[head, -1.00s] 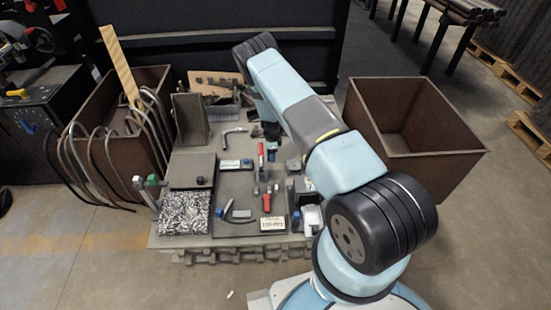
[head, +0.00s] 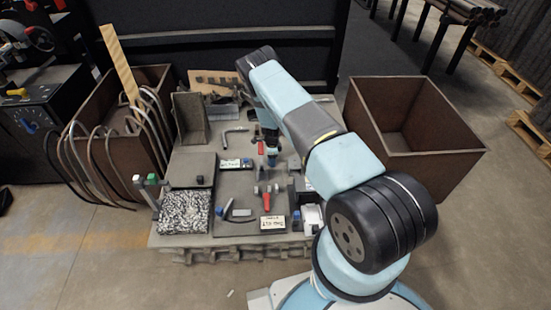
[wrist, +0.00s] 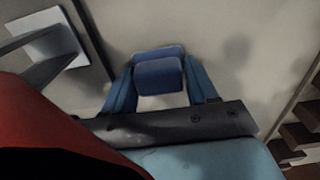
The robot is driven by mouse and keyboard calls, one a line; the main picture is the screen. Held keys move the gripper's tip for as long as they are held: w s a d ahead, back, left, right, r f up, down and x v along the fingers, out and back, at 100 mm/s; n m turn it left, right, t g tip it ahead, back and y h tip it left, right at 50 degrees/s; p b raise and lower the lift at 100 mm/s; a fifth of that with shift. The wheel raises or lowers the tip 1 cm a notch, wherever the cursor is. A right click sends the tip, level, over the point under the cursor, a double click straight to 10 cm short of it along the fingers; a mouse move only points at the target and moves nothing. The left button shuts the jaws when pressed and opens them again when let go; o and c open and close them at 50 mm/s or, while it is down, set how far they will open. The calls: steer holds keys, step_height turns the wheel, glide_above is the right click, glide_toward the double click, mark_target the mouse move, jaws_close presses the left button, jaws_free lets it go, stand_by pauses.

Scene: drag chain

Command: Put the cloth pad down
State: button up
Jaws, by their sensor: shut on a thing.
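The cloth pad (wrist: 158,72) is a small dark blue block with rounded edges in the wrist view. It sits between the two blue fingers of my gripper (wrist: 162,88), which is shut on it. A pale flat surface lies beyond the pad; I cannot tell whether the pad touches it. In the head view my gripper (head: 271,156) is low over the middle of the bench (head: 190,241), beside a red-handled clamp (head: 261,148). The pad is too small to make out there.
A red part (wrist: 50,125) fills the wrist view's lower left, close to the camera. A tray of metal bits (head: 183,212), a white card (head: 272,223) and small tools crowd the bench. Brown bins stand left (head: 118,155) and right (head: 432,165).

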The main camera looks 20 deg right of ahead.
steer(key=o, duration=1.1)
